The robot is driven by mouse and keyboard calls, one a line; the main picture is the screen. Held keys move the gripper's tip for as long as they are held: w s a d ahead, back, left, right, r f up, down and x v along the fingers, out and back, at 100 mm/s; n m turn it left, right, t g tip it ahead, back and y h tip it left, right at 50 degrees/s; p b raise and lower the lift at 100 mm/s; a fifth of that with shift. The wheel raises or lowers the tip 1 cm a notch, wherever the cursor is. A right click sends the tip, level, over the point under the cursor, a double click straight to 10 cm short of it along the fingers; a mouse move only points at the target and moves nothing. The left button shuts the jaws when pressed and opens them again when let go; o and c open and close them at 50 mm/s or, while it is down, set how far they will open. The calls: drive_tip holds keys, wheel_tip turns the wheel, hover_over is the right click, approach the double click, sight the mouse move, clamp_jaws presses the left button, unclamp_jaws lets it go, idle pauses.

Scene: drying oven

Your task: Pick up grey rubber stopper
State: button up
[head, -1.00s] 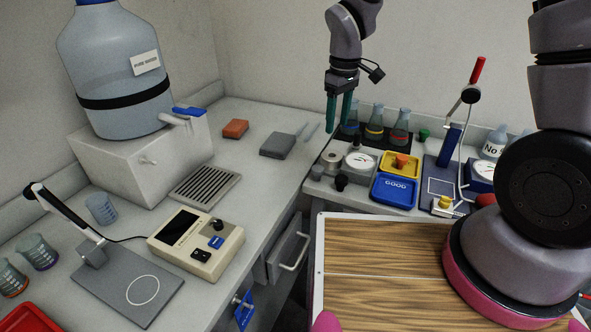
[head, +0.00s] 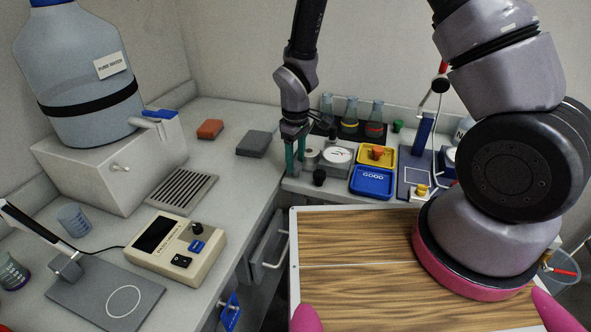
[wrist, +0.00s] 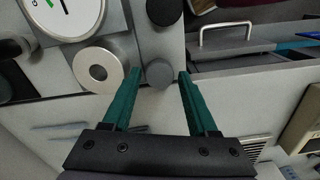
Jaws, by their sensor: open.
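The grey rubber stopper (wrist: 160,73) is a small dark grey round piece, seen in the wrist view near the bench edge. My gripper (wrist: 159,75) is open, and its two teal fingertips lie on either side of the stopper in that picture, with gaps on both sides. Whether the tips are down at its height I cannot tell. In the head view my gripper (head: 295,166) points down at the left end of the back bench, and its fingers hide the stopper there.
A black stopper (head: 319,177) stands close by. A metal ring-shaped piece (wrist: 97,70) is beside the left finger, with a white-faced dial (head: 338,156) beyond. Blue (head: 371,194) and yellow (head: 390,153) trays and several flasks (head: 350,117) are to the right.

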sight(296, 164)
drive_tip(key=shift+f, duration=0.4)
clamp_jaws()
drive_tip(key=shift+r, duration=0.1)
wheel_tip(296, 164, up, 13)
drive_tip(key=shift+r, duration=0.2)
idle(0.6)
drive_tip(key=w+d+f, duration=0.3)
drive_tip(key=w+d, duration=0.1)
drive_tip(key=w, duration=0.2)
drive_tip(key=shift+w, duration=0.2)
drive_tip(key=shift+d+f, duration=0.1)
